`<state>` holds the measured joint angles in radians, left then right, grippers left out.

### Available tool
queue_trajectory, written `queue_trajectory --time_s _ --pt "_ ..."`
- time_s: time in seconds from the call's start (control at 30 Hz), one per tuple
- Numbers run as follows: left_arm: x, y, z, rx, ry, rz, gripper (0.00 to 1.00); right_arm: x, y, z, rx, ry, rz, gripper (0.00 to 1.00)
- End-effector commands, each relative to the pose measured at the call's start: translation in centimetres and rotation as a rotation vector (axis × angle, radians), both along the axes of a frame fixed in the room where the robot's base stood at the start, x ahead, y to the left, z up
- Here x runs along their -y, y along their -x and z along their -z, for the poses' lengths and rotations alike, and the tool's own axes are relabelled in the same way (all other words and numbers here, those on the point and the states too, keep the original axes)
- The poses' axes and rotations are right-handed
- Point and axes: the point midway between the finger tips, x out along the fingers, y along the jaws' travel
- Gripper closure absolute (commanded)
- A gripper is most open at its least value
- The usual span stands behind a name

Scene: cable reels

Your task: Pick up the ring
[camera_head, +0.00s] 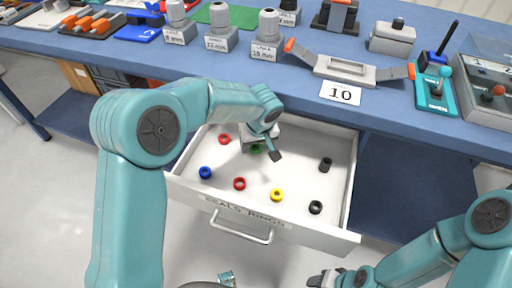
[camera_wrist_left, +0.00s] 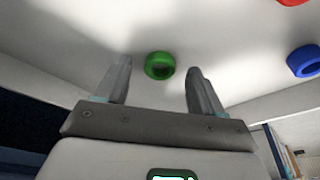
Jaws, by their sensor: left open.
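Several small rings lie in an open white drawer (camera_head: 295,225) labelled for seals and rings. A green ring (camera_head: 256,149) lies towards the back, partly hidden by my left gripper (camera_head: 261,147). In the left wrist view, the green ring (camera_wrist_left: 159,66) shows between and just beyond the open fingers, with nothing held. Other rings are red (camera_head: 239,184), another red (camera_head: 224,139), blue (camera_head: 205,172), yellow (camera_head: 277,195) and black (camera_head: 315,207). My right gripper (camera_head: 325,279) is at the bottom edge, outside the drawer, and its jaws are unclear.
A black cylindrical piece (camera_head: 325,164) stands at the drawer's right. The drawer walls surround the rings.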

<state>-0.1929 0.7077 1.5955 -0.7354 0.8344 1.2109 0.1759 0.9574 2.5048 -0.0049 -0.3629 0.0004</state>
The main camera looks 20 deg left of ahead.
Motion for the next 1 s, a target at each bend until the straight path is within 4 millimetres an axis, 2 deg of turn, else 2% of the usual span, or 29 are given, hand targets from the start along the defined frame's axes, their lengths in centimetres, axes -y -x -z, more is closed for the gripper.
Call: queue_trajectory --time_s 0.27,0.3,0.37,0.4,0.47,0.77,0.97,1.0 --pt "-0.1 -0.2 0.5 0.003 0.001 0.0 0.32 0.0 0.0 0.1 0.0 0.0 0.0 0.47" --pt "-0.1 -0.2 0.5 0.003 0.001 0.0 0.39 0.0 0.0 0.1 0.0 0.0 0.0 0.47" --pt "-0.1 -0.2 0.5 0.003 0.001 0.0 0.58 0.0 0.0 0.1 0.0 0.0 0.0 0.47" --pt "-0.1 -0.2 0.5 0.003 0.001 0.0 0.71 0.0 0.0 0.1 0.0 0.0 0.0 0.47" --pt "-0.1 -0.2 0.5 0.003 0.001 0.0 0.91 0.0 0.0 0.1 0.0 0.0 0.0 0.47" --pt "-0.1 -0.2 0.4 0.003 0.001 0.0 0.91 0.0 0.0 0.1 0.0 0.0 0.0 0.47" --pt "-0.1 -0.3 -1.0 0.006 0.0 -0.001 0.91 0.0 0.0 -0.2 0.0 0.0 0.0 0.47" --pt "0.4 0.3 -0.7 0.002 0.0 0.002 0.91 0.0 0.0 0.0 0.0 0.0 0.0 0.47"
